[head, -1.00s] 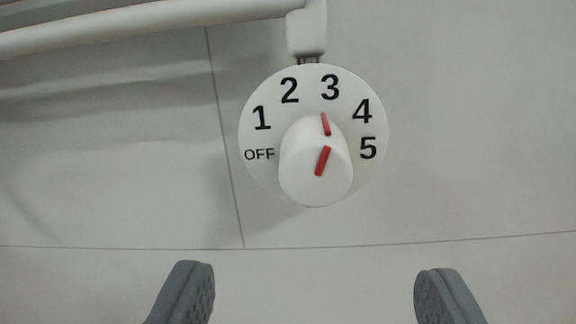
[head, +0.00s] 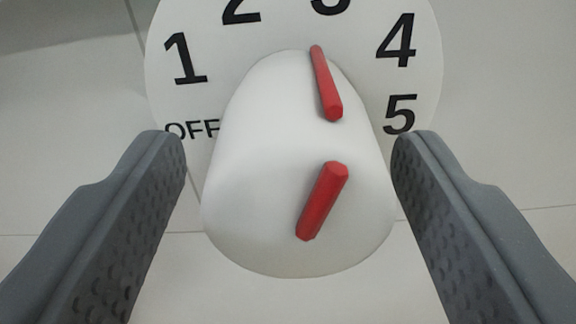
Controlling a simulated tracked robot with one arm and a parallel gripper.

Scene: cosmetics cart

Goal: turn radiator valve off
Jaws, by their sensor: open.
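The white radiator valve knob (head: 265,165) fills the middle of the head view. It has one red bar on its side (head: 327,85) and one on its front face (head: 322,201). The side bar points up toward the 3, whose top is cut off by the frame. Behind the knob is a round white dial (head: 215,95) marked OFF, 1, 2, 3, 4, 5; OFF is at the left, partly hidden. My gripper (head: 287,150) is open, one grey finger on each side of the knob, with visible gaps and no clear contact.
Light grey tiled wall (head: 520,90) with thin joint lines lies behind the dial. The space left and right of my fingers looks clear. A dim shadow shows at the top left.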

